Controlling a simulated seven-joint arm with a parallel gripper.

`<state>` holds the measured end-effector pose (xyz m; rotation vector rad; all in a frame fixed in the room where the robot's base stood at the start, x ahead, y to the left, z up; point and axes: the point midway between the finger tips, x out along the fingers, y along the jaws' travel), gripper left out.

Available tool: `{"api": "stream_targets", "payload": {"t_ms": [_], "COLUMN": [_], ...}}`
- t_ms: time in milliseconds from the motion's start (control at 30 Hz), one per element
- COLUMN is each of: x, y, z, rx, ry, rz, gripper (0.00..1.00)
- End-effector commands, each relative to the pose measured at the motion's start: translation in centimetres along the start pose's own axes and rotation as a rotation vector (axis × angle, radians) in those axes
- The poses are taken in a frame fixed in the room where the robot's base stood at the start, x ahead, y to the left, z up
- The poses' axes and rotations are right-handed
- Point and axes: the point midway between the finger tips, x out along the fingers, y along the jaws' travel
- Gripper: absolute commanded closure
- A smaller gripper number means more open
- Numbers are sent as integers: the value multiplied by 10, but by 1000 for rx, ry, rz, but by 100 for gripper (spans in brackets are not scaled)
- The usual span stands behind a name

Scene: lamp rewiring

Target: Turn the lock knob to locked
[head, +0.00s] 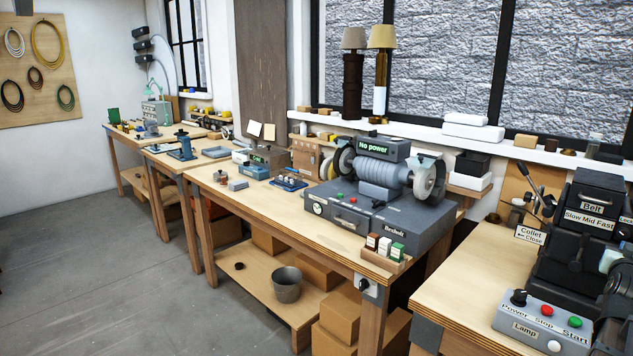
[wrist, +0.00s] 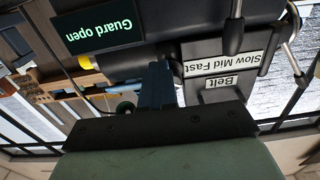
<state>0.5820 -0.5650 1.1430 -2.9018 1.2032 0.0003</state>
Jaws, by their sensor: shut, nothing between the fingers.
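In the head view, a black knob (head: 362,285) sits on a small grey plate on the front corner of the middle bench. Another black knob (head: 519,298) stands above the word Power on the grey control box (head: 541,322) at lower right. My gripper (wrist: 160,72) shows in the wrist view, its dark fingers together and empty, pointing towards a dark machine whose labels appear upside down. I cannot make out the gripper in the head view.
The wrist view shows a "Guard open" display (wrist: 97,28), a "Slow Mid Fast" label (wrist: 222,66) and a metal lever (wrist: 290,45) near the machine. In the head view, a bench grinder (head: 378,180) reads "No power". The right bench's near left top (head: 455,290) is clear.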

Motion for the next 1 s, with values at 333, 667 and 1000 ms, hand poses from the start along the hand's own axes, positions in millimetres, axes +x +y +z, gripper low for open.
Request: {"api": "stream_targets", "payload": {"t_ms": [333, 667, 1000], "x": [17, 17, 17], "y": [-12, -21, -26], "z": [-5, -5, -6], "rx": [0, -1, -1], "ry": [10, 11, 9], "rz": [-5, -8, -8], "gripper": [100, 100, 100]}}
